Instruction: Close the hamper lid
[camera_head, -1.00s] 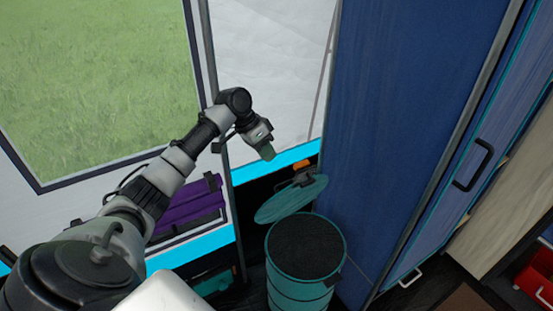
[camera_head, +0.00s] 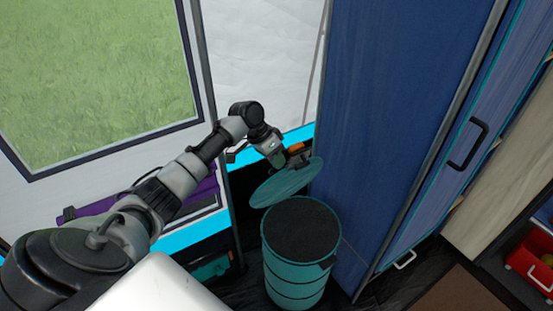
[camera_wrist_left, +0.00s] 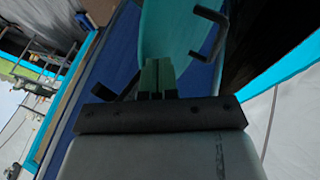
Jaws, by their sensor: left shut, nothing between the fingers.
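The hamper (camera_head: 297,262) is a round teal bin with a dark inside, standing on the dark floor beside the blue cabinet. Its teal lid (camera_head: 284,186) is tilted up at the back of the rim, so the hamper is open. My left gripper (camera_head: 278,160) is at the upper back edge of the lid, behind it. In the left wrist view the fingers (camera_wrist_left: 158,78) are together and empty, with the teal lid (camera_wrist_left: 180,30) just ahead of them. I cannot tell whether they touch it. My right gripper is not in view.
A tall blue cabinet (camera_head: 375,110) stands close to the right of the hamper. The tent wall (camera_head: 265,60) and a dark pole (camera_head: 228,180) are behind and left. A purple item (camera_head: 100,206) is beyond my left arm. A red crate (camera_head: 530,265) sits at far right.

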